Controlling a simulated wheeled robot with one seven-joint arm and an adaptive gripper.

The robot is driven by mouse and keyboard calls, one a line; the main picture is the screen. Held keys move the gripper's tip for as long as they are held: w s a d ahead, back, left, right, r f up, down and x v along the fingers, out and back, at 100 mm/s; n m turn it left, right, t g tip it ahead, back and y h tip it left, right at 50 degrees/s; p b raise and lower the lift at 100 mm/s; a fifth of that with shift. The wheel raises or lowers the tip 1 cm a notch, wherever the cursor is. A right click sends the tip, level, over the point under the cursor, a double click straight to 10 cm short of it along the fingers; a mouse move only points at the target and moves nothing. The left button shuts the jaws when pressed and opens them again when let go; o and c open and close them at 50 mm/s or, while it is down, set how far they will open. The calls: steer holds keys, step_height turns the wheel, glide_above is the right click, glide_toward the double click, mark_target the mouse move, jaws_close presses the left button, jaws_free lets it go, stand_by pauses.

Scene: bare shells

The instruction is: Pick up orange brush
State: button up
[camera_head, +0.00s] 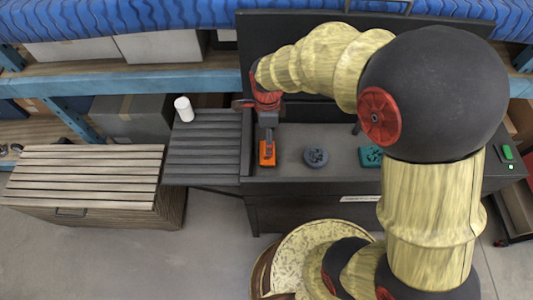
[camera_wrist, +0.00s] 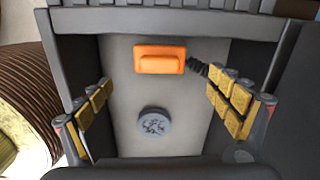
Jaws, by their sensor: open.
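The orange brush (camera_head: 267,153) lies on the grey worktop, near its left end in the head view. In the wrist view the orange brush (camera_wrist: 160,60) lies towards the top of the grey surface, with a dark, ridged part at its right. My gripper (camera_wrist: 163,103) is open and empty, with its yellow-padded fingers spread to the left and right. The brush shows between and beyond the fingers, apart from them. In the head view my gripper (camera_head: 267,112) is just behind the brush, and its fingers are partly hidden.
A round grey object (camera_head: 316,157) lies right of the brush, with a teal object (camera_head: 371,156) farther right, partly behind my arm. A wooden slatted chest (camera_head: 85,175) stands farther left.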

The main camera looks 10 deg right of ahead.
step_height(320, 180, down, 2)
steer(key=shift+a+f+m, duration=0.1)
steer(key=shift+a+m, duration=0.05)
steer(key=shift+m, duration=0.25)
steer(key=f+b, duration=0.1)
steer(key=f, duration=0.2)
steer(key=f+b, duration=0.2)
steer(key=f, duration=0.2)
steer(key=shift+w+d+f, duration=0.1)
steer(key=shift+d+f, duration=0.05)
steer(key=shift+d, duration=0.05)
steer(key=shift+c, duration=0.6)
steer(key=c, duration=1.1)
steer(key=shift+c, duration=0.3)
